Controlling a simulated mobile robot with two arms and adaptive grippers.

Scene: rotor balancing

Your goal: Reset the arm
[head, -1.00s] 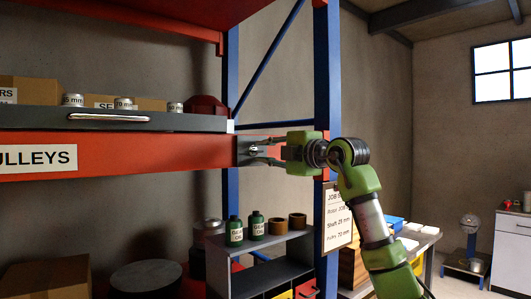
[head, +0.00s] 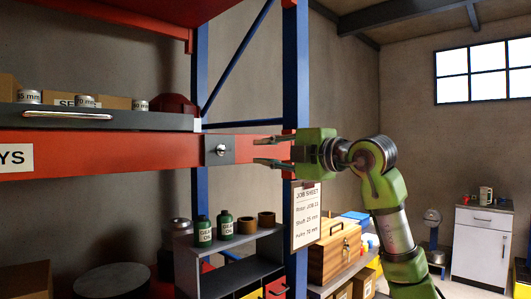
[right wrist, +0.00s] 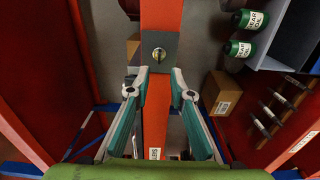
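My right gripper (head: 257,151) is open and empty in front of the red shelf beam (head: 120,150), with its fingers pointing left. A silver knob (head: 220,150) on a dark plate (head: 212,158) is just left of the fingertips, apart from them. In the right wrist view the open fingers (right wrist: 159,75) straddle the line of the red beam, and the knob (right wrist: 158,54) on its dark plate lies beyond the tips. My right arm reaches in from the lower right in the head view. My left gripper does not show.
The shelf holds a grey drawer (head: 90,118) with silver pulleys. Green bottles (head: 225,225) stand on a small rack below. A blue post (head: 296,80) and a job sheet (head: 306,215) are close to my right gripper. A wooden box (head: 335,252) and white cabinet (head: 482,243) are at right.

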